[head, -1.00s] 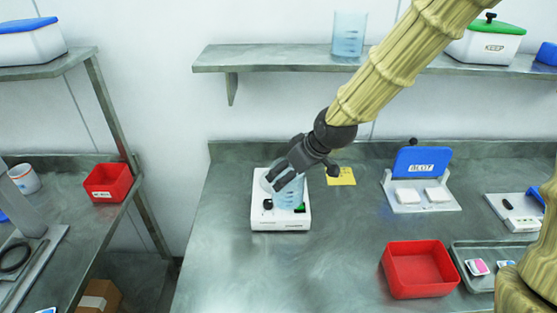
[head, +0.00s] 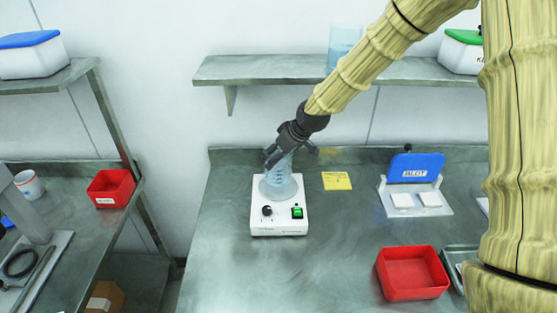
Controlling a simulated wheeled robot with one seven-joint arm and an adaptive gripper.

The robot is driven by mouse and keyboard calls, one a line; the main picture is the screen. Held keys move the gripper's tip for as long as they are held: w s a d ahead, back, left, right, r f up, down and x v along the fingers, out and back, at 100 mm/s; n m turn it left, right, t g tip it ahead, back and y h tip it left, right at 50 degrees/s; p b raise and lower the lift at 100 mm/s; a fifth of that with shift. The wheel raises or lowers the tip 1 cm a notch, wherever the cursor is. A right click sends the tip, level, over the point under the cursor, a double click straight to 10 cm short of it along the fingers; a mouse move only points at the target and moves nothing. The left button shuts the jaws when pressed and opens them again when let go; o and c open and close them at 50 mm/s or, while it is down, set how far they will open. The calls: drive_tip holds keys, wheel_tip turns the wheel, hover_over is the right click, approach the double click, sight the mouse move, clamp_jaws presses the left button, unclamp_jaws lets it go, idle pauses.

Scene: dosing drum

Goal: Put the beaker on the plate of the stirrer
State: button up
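The stirrer (head: 279,222) is a white box with a black knob and a green switch on its front, standing on the steel bench. Its round plate (head: 266,190) is on top. A clear bluish beaker (head: 279,176) with markings is upright over the plate and appears to rest on it. My dark gripper (head: 273,158) is at the beaker's upper part, reaching from the upper right. Its fingers overlap the beaker's rim, and I cannot tell whether they grip it.
A second beaker (head: 344,45) stands on the wall shelf (head: 290,68). On the bench are a yellow note (head: 337,181), a blue BLOT stand (head: 416,168) and a red bin (head: 412,273). The bench front left of the red bin is clear.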

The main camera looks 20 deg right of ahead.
drive_tip(key=shift+w+f+p, duration=0.1)
drive_tip(key=shift+f+p, duration=0.9)
drive_tip(key=shift+f, duration=0.7)
drive_tip(key=shift+f, duration=0.15)
drive_tip(key=o, duration=2)
drive_tip(key=shift+r, duration=0.2)
drive_tip(key=b+v, duration=0.3)
drive_tip(key=v, duration=0.9)
drive_tip(key=shift+f, duration=0.1)
